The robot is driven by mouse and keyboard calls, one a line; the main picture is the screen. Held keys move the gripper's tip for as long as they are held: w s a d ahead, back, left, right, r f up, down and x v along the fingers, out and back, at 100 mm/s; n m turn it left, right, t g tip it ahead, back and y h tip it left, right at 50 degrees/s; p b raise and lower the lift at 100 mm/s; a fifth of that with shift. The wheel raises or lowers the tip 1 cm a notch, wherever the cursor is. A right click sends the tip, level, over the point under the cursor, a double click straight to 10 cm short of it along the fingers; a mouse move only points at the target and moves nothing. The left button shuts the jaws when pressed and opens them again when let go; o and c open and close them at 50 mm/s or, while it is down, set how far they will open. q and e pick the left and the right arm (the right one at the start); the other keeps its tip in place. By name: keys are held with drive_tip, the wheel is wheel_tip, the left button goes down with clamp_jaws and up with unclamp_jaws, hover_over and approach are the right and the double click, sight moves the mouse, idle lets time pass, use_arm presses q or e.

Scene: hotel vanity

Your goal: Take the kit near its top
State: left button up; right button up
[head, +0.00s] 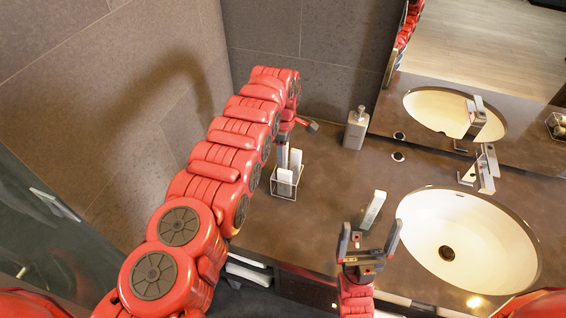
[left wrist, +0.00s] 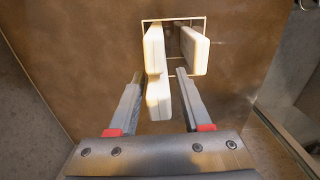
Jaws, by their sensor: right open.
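Slim white kits (head: 295,161) stand in a small wire holder (head: 273,186) on the brown counter; which one is the task's kit I cannot tell. In the left wrist view, white kits (left wrist: 194,50) show in the holder's frame, and a pale end (left wrist: 158,100) shows between my fingers. My left gripper (left wrist: 158,73) is open, pointing down over the holder, its fingers on either side of that piece; contact cannot be told. In the head view its fingers are partly hidden by my arm. My right gripper (head: 369,232) is open and empty near the counter's front edge.
Another slim white item (head: 374,209) stands just behind my right gripper. A sink basin (head: 470,240) with a faucet (head: 486,170) is at right. A soap dispenser (head: 356,128) stands at the back by the mirror. A tiled wall (head: 110,90) is close on the left.

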use_arm(q)
clamp_jaws()
idle(1.2)
